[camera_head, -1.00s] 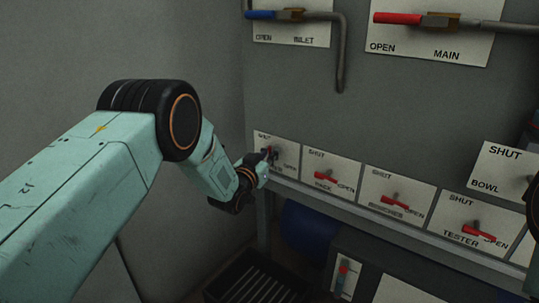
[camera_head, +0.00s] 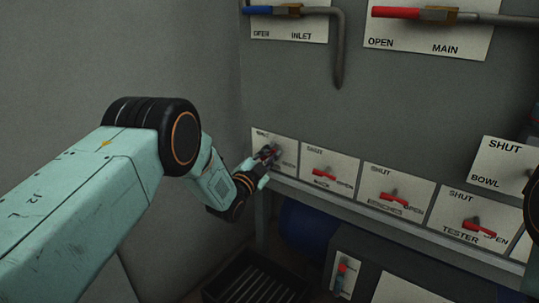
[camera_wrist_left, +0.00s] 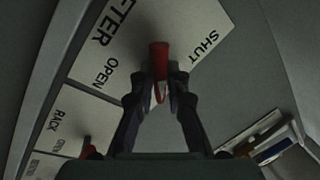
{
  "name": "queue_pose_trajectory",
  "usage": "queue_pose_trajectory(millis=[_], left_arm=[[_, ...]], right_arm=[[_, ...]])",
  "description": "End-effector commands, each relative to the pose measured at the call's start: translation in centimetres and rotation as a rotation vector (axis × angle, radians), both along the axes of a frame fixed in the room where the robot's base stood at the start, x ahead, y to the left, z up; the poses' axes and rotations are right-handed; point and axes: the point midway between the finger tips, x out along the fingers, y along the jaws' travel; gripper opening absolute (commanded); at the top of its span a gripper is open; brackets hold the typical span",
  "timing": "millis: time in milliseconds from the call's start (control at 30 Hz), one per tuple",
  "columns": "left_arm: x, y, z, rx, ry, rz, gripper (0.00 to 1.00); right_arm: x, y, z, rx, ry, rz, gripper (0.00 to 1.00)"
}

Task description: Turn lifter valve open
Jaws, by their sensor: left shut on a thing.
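The lifter valve has a red handle (camera_wrist_left: 159,60) on a white plate (camera_wrist_left: 135,35). The plate reads SHUT, OPEN and part of LIFTER in the left wrist view. In the head view this plate (camera_head: 288,166) is the leftmost of the lower row, and my gripper covers much of it. My left gripper (camera_wrist_left: 160,88) is shut on the red handle, one finger on each side. It also shows in the head view (camera_head: 268,156). The handle's exact angle is hard to tell. My right gripper is not in view.
To the right sit similar red-handled valves: rack (camera_head: 325,173), one with a blurred label (camera_head: 393,199), and tester (camera_head: 474,229). Above are a blue inlet handle (camera_head: 260,10) and a red main handle (camera_head: 396,13). A grey wall (camera_head: 190,60) stands close on the left.

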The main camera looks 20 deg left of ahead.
Motion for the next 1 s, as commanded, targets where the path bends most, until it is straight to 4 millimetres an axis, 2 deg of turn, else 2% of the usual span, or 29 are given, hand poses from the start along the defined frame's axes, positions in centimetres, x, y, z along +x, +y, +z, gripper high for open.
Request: queue_pose_trajectory(millis=[600,1000], left_arm=[[-0.15,-0.3,-0.8,0.512,-0.185,-0.002,0.0],[-0.18,-0.41,-1.04,0.685,-0.247,-0.003,0.0]], right_arm=[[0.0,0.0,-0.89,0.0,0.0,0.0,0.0],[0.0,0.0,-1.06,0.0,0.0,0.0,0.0]])
